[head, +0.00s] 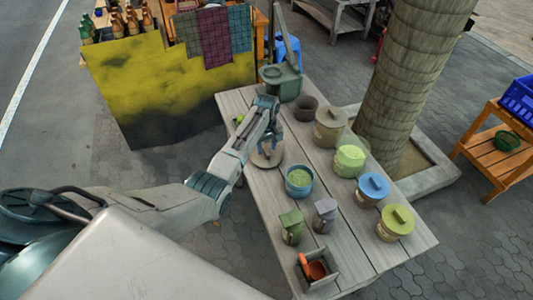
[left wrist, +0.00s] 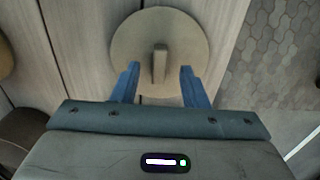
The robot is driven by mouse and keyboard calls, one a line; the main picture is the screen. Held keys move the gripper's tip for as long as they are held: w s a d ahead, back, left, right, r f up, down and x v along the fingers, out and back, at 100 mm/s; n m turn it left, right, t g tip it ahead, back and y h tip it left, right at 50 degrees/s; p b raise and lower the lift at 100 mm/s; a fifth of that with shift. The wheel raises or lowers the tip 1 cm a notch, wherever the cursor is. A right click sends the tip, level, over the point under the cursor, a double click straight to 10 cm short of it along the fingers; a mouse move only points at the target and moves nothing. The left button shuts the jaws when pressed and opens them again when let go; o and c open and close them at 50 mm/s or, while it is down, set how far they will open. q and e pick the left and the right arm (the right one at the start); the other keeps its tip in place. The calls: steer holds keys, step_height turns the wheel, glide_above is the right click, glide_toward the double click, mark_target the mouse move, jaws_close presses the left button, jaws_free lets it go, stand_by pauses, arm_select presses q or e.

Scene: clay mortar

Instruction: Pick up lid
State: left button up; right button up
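A round beige lid (head: 262,160) with a raised bar handle lies flat on the wooden table (head: 345,235), near its left edge. My left gripper (head: 270,147) is over the lid and partly covers it in the head view. In the left wrist view the lid (left wrist: 190,35) lies in front of my left gripper (left wrist: 158,72). Its blue fingers are apart, one on each side of the handle (left wrist: 160,63), with gaps between handle and fingers. The fingers look empty. My right gripper is not in view.
A blue pot with green contents (head: 299,183) stands just right of the lid. A dark open pot (head: 305,108), a tan lidded pot (head: 329,128) and several other containers stand on the table. A thick column (head: 405,90) rises beyond the right edge.

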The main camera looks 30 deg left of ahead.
arm_select(q)
steer(key=shift+w+f, duration=0.1)
steer(key=shift+f, duration=0.9)
jaws_close()
steer(key=shift+r, duration=0.1)
